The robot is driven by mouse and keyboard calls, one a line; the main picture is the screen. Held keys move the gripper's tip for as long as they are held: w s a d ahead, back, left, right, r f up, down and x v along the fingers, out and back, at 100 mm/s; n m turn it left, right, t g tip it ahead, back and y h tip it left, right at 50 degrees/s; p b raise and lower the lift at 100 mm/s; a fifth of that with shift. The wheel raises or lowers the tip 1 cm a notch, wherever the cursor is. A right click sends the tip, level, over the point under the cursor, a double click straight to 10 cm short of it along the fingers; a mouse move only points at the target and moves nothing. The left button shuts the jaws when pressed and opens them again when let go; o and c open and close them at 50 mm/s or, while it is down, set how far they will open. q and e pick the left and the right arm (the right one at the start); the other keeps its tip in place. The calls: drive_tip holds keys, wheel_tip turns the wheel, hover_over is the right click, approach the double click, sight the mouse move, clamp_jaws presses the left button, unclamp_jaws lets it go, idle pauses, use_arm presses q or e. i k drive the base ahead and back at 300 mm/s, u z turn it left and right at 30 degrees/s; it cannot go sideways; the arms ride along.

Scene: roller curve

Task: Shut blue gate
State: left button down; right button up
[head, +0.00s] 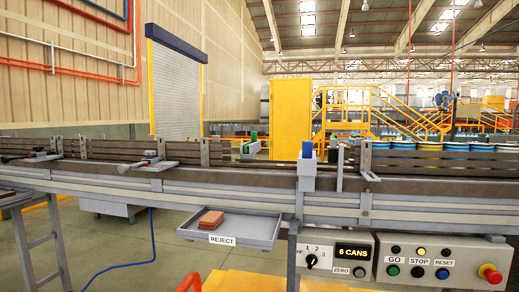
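A grey upright piece with a blue top (307,150) stands at the near rail of the conveyor (240,178), right of centre in the head view. It looks like the blue gate, but I cannot tell whether it is open or shut. A similar piece with a green top (254,137) stands farther back to its left. Neither of my grippers is in view.
A grey REJECT tray (262,230) holding brown blocks (208,221) juts out below the conveyor. Cans (430,147) stand behind slatted rails at right.

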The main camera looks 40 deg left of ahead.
sight(307, 145)
drive_tip(key=u, duration=1.1)
drive_tip(key=i, duration=0.25)
